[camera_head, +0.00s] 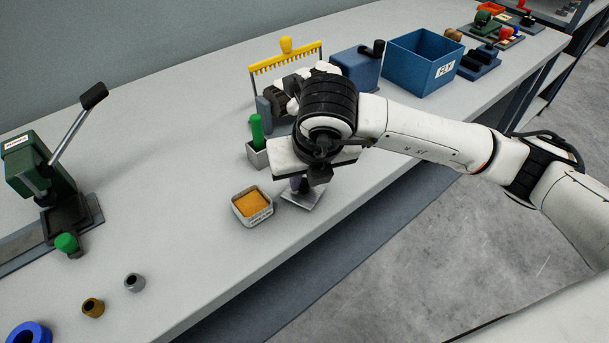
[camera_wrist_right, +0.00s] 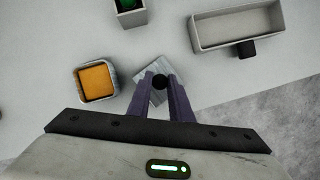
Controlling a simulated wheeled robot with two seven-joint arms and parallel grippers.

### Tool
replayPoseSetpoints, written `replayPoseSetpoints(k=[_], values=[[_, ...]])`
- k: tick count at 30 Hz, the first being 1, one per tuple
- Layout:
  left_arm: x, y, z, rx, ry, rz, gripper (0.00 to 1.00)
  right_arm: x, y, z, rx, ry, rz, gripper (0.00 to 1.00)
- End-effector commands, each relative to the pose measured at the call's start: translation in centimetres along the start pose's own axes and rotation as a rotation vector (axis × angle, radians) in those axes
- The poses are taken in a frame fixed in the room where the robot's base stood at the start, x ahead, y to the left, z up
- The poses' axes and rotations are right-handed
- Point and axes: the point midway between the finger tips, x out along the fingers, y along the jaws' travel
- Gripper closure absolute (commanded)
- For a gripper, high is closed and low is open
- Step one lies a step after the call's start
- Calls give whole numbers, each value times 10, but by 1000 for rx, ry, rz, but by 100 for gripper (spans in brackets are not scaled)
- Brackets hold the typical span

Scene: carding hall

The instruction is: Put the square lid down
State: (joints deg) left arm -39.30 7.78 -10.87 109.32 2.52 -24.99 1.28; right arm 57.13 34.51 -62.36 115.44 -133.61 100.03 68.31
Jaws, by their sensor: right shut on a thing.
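My right gripper (camera_head: 297,184) is shut on the dark knob of the square lid (camera_head: 304,198), a flat grey metal plate. In the right wrist view the purple fingers of my right gripper (camera_wrist_right: 162,90) close on the round black knob, and the square lid (camera_wrist_right: 150,73) shows beneath them, turned at an angle. I cannot tell whether the lid touches the table. Just left of it stands an open square tin (camera_head: 252,213) with orange contents. The tin also shows in the right wrist view (camera_wrist_right: 97,97). My left gripper is not in view.
A grey holder with a green-handled tool (camera_head: 256,129) stands behind the tin. A yellow comb-like rack (camera_head: 286,60), a blue bin (camera_head: 424,62) and a green lever press (camera_head: 40,170) stand farther off. The bench (camera_head: 190,220) is clear left of the tin; its front edge is close to the lid.

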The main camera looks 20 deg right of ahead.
Motion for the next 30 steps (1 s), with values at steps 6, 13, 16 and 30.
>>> replayPoseSetpoints(k=[6, 13, 16, 30], values=[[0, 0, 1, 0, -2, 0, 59, 0, 0, 0, 0, 0, 0, 62], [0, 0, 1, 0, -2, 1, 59, -1, 0, 0, 0, -1, 1, 62], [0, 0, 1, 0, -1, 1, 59, -5, 1, 1, 0, -2, 2, 62], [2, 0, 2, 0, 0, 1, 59, -93, 1, 1, -2, -6, 4, 62]])
